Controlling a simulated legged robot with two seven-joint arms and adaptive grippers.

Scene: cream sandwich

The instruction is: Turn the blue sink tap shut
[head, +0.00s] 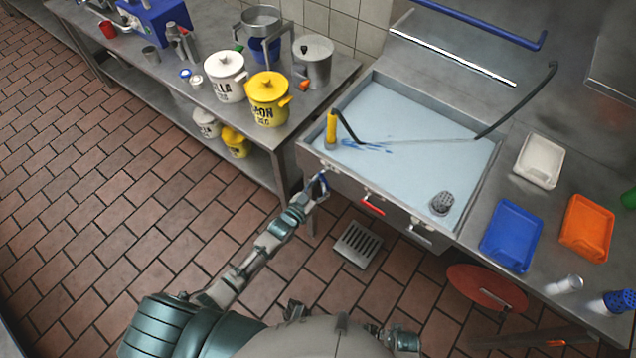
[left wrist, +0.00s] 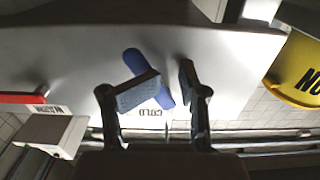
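The fingers are apart, and the left finger covers part of the handle; contact cannot be told. In the head view my left gripper (head: 321,183) is at the left end of the sink front, with a bit of blue showing at its tips. The sink (head: 385,83) has a pale blue interior. My right gripper does not show.
A red tap handle (head: 372,205) sits to the right on the same panel, and a grey lever (head: 420,232) beyond it. A counter with a yellow pot (head: 267,97) stands left of the sink. Blue (head: 511,236) and orange (head: 587,228) trays lie right. The floor at left is clear.

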